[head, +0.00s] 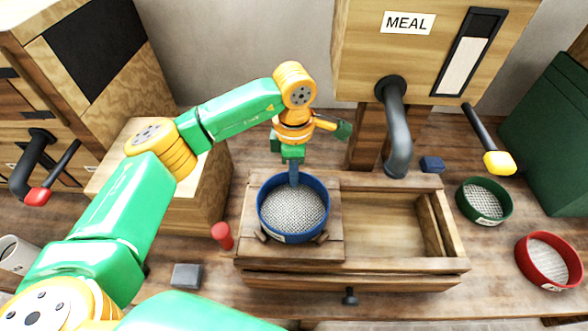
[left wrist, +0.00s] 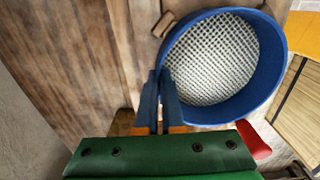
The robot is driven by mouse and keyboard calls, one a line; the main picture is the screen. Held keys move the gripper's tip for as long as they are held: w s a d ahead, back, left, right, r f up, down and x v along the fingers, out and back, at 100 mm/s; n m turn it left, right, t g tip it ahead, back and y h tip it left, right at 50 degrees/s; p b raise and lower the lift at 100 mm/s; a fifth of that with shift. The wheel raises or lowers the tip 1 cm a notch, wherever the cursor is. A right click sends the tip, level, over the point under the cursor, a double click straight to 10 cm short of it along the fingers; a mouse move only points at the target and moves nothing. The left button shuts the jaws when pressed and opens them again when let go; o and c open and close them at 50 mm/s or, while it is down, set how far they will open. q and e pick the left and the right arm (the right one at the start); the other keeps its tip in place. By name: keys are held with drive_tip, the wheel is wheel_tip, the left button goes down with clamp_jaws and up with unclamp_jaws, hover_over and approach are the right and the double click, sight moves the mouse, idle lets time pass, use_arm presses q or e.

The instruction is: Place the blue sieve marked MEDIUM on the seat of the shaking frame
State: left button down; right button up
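The blue sieve (head: 293,210) sits level at the seat (head: 325,250) of the wooden shaking frame (head: 400,265), on its left part, between small wooden blocks. I cannot tell whether it rests fully on the seat. A pale label shows on its front, too small to read. My left gripper (head: 294,174) comes down from above at the sieve's far rim. In the left wrist view, my left gripper's fingers (left wrist: 161,85) are close together with the rim of the blue sieve (left wrist: 280,60) between their tips. My right gripper is not in view.
A green sieve (head: 485,201) and a red sieve (head: 548,262) lie to the right. The MEAL bin (head: 430,50) with its grey spout (head: 397,130) stands behind the frame. A red cylinder (head: 222,235) and grey block (head: 187,276) are at left. The frame's right tray is empty.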

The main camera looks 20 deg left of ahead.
use_arm(q)
drive_tip(key=shift+f, duration=0.2)
drive_tip(key=c, duration=1)
unclamp_jaws()
drive_tip(key=shift+s+r, duration=0.1)
drive_tip(key=shift+c, duration=0.2)
drive_tip(key=shift+r, duration=0.25)
wheel_tip(320, 180, up, 5)
drive_tip(key=shift+r+b, duration=0.15)
drive_tip(key=shift+b, duration=0.75)
wheel_tip(320, 180, up, 6)
drive_tip(key=shift+r+p, duration=0.25)
drive_tip(key=shift+p, duration=0.1)
